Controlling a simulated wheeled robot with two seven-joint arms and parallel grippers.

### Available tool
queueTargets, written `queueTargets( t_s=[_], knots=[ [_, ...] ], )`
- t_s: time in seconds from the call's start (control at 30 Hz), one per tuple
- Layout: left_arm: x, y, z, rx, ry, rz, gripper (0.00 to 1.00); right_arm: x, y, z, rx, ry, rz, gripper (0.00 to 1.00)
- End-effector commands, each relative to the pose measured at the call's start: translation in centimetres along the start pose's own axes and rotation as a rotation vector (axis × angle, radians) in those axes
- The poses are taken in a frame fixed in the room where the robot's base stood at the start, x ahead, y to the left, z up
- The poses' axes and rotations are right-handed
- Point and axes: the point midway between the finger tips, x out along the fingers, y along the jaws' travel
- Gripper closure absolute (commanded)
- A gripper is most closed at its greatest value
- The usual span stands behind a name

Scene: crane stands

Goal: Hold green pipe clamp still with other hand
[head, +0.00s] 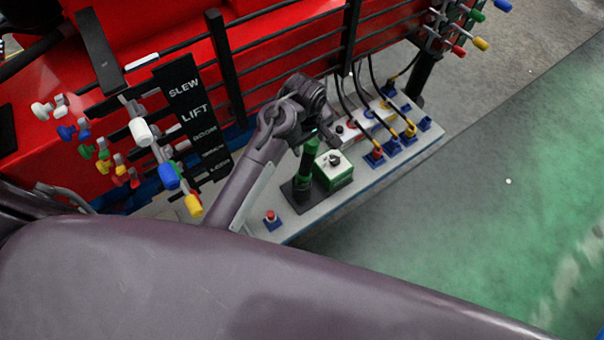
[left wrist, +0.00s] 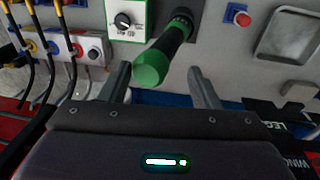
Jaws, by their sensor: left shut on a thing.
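The green pipe clamp (head: 308,158) is a green and black upright post on a dark base plate, standing on the grey panel in the head view. In the left wrist view its green round end (left wrist: 150,68) points at the camera, with a black shaft behind it. My left gripper (head: 322,132) is at the top of the post. My right gripper is not in view.
A green-edged switch box (head: 333,170) stands right beside the post. A red button (head: 270,216) is in front of it. Levers (head: 168,176) crowd the left. The green floor at right is clear.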

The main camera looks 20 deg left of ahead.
Motion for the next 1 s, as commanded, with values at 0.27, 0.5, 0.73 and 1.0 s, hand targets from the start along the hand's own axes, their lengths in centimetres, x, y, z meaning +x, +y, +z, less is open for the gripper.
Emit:
queueTargets(
  t_s=[0.27, 0.5, 0.73, 1.0],
  knots=[
    [4.5, -3.8, 1.1, -0.008, -0.054, -0.130, 1.00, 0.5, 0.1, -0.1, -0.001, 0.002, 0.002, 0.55],
    [4.1, -3.6, 1.0, -0.007, -0.051, -0.125, 1.00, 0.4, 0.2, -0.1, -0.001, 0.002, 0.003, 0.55],
    [3.1, -3.5, 0.9, -0.007, -0.051, -0.125, 1.00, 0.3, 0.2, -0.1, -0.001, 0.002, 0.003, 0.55],
    [1.9, -3.3, 0.9, -0.005, -0.051, -0.125, 1.00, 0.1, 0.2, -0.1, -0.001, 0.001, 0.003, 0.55]
  ],
)
